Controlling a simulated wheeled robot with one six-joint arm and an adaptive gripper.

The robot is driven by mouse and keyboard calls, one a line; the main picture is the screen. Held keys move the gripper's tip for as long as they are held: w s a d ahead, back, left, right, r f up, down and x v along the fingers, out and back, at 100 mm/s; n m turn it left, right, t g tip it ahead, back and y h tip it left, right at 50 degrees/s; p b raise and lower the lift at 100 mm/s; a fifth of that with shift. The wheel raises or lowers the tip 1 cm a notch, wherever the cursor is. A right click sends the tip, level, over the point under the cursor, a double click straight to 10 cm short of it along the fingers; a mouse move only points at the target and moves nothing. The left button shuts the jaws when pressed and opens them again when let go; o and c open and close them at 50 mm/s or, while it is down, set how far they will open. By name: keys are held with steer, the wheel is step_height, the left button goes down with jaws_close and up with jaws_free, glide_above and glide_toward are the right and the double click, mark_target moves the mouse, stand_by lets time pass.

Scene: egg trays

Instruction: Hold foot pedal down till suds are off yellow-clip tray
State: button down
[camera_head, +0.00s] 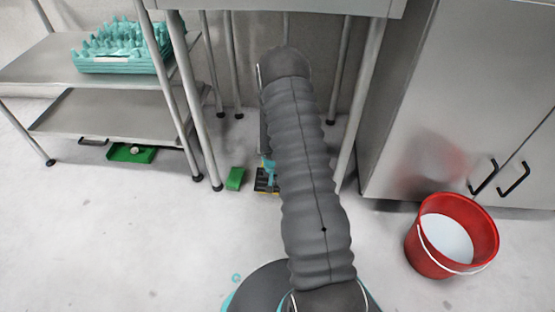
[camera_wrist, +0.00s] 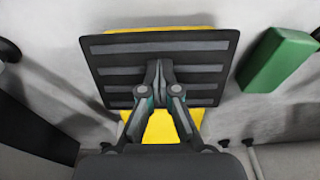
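The foot pedal (camera_wrist: 205,60) is a black plate with grey ribs over a yellow base (camera_wrist: 160,128). It nearly fills the middle of the wrist view. My gripper (camera_wrist: 158,68) is shut, its fingertips together and empty, in front of the middle of the plate. I cannot tell whether the tips touch the pedal or how far it is pressed. In the head view the pedal (camera_head: 262,183) shows on the floor beneath the steel table, partly hidden by my arm. No tray with a yellow clip and no suds show in either view.
A green block (camera_wrist: 278,62) lies beside the pedal; it also shows in the head view (camera_head: 235,178). Table legs (camera_head: 195,100) stand around. A teal pegged tray (camera_head: 115,62) sits on the left shelf. A red bucket (camera_head: 425,260) with white contents stands right, by a steel cabinet (camera_head: 460,90).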

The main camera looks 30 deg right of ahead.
stand_by(0.5)
step_height(320, 180, up, 9)
steer(key=p, duration=0.6)
stand_by(0.5)
stand_by(0.4)
steer(key=s+a+r+n+g, duration=0.2)
steer(key=s+g, duration=0.1)
steer(key=s, duration=0.5)
steer(key=s+a+r+n+t+p, duration=0.1)
steer(key=s+a+r, duration=0.4)
steer(key=r, duration=1.1)
steer(key=s+a+r+n+t+p, duration=0.2)
steer(key=s+r, duration=0.6)
steer(key=r, duration=0.8)
steer(key=s+a+r+n+t+y+p, duration=0.1)
steer(key=s+a+r+t, duration=0.3)
steer(key=r, duration=1.2)
steer(key=s+a, duration=0.3)
steer(key=shift+a+r+n+p, duration=0.25)
steer(key=shift+a+n+p, duration=0.1)
steer(key=shift+n, duration=0.05)
